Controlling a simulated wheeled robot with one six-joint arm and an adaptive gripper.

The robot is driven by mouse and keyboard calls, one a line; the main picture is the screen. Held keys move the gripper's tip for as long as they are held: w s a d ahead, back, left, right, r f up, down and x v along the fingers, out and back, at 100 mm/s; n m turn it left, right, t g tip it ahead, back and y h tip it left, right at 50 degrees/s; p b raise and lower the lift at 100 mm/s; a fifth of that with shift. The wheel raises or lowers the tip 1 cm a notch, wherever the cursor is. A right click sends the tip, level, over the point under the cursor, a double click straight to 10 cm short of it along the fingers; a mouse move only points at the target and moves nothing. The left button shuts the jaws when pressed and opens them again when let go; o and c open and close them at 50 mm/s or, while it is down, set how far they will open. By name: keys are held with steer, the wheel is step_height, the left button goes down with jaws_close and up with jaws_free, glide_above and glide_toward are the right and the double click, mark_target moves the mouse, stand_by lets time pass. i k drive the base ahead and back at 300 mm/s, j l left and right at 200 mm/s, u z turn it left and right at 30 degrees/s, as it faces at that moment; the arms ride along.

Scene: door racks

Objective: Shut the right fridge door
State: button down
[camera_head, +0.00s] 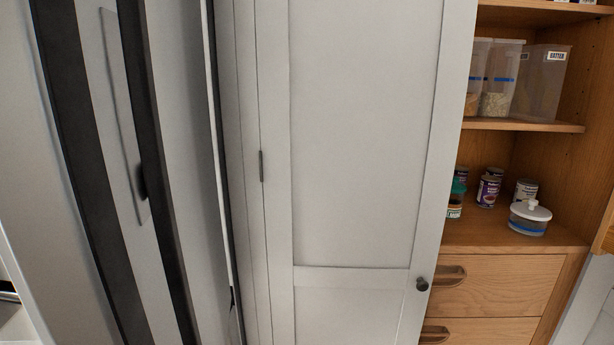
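The fridge stands upright along the left of the head view as tall pale grey panels with two dark vertical strips. The right fridge door (187,130) appears to be the grey panel beside the right-hand dark strip (152,150). A pale band (115,110) with a thin grey line and a small dark piece lies between the two strips. The door seems to stand out from the left part of the fridge, but how far it is open cannot be told. The fridge's inside does not show. My gripper is not in view.
Farther right, a wooden shelf unit (530,126) holds clear containers, cans and a lidded jar (529,219) above drawers (505,283). Little floor shows.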

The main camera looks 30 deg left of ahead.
mark_target(95, 95)
steer(key=u, duration=0.45)
steer(key=i+l+u, duration=0.1)
steer(key=u, duration=0.8)
steer(key=l+u, duration=0.15)
steer(key=u, duration=0.3)
steer(key=i+l+u, duration=0.1)
steer(key=u, duration=0.35)
steer(key=k+j+u, duration=0.2)
steer(key=k+j, duration=0.15)
steer(key=j, duration=0.3)
